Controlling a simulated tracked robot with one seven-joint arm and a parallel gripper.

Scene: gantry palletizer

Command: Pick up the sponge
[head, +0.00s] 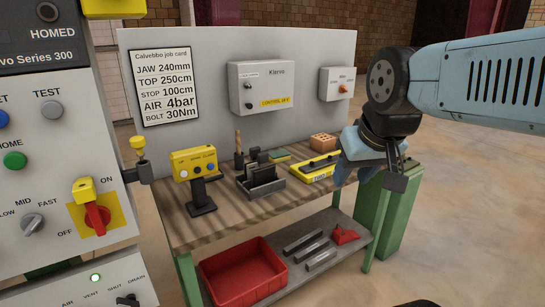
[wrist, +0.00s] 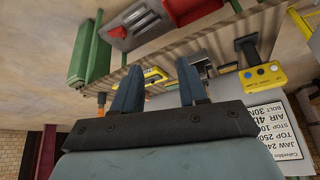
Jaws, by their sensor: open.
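A small flat block with a green top (head: 279,155), which looks like the sponge, lies at the back of the wooden bench top (head: 215,228), behind a dark slotted holder.
A yellow tool (head: 315,167) lies near my gripper, with an orange holed block (head: 322,142) behind it. The dark holder (head: 262,180) and a yellow button box (head: 194,162) stand left. A grey panel (head: 200,90) backs the bench. A red tray (head: 242,272) sits below.

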